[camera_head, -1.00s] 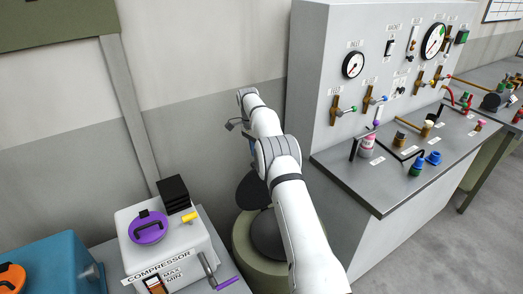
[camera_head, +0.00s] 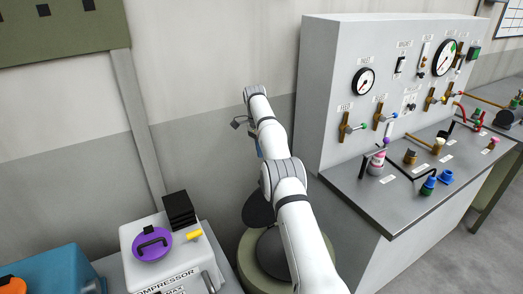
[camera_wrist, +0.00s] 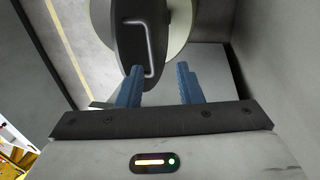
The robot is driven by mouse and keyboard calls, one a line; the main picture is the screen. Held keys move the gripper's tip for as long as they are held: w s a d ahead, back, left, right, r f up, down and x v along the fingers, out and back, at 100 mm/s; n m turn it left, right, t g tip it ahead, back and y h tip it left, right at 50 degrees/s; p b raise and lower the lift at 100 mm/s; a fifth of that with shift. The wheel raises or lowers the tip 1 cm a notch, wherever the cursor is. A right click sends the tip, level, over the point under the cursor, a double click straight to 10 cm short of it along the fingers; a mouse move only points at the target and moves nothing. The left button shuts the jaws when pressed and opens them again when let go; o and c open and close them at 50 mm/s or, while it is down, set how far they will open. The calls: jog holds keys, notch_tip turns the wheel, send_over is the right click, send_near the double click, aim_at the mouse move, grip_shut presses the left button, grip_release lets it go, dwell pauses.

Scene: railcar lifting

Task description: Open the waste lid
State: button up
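The waste bin (camera_head: 246,262) is a greenish round drum on the floor, partly hidden behind my arm. A dark disc-shaped lid (camera_head: 258,209) shows at its back, apparently tilted up, with a dark area in front of it. In the wrist view the dark lid (camera_wrist: 128,45) is seen obliquely, with a thin pale bent handle (camera_wrist: 150,45) on its face and the pale round bin beside it. My gripper (camera_wrist: 158,80) has two blue fingers, spread apart with nothing held between them. The left fingertip is near the handle's lower end; contact cannot be told.
A control panel bench (camera_head: 390,185) with gauges and valves stands close to the right of my arm. A white compressor (camera_head: 165,262) with a purple cap stands at the left, beside a blue machine (camera_head: 55,272). The wall is close behind the bin.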

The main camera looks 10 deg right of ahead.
jog(key=shift+a+r, duration=0.2)
jog(key=shift+r, duration=0.35)
jog(key=shift+w, duration=0.1)
jog(key=shift+c, duration=0.4)
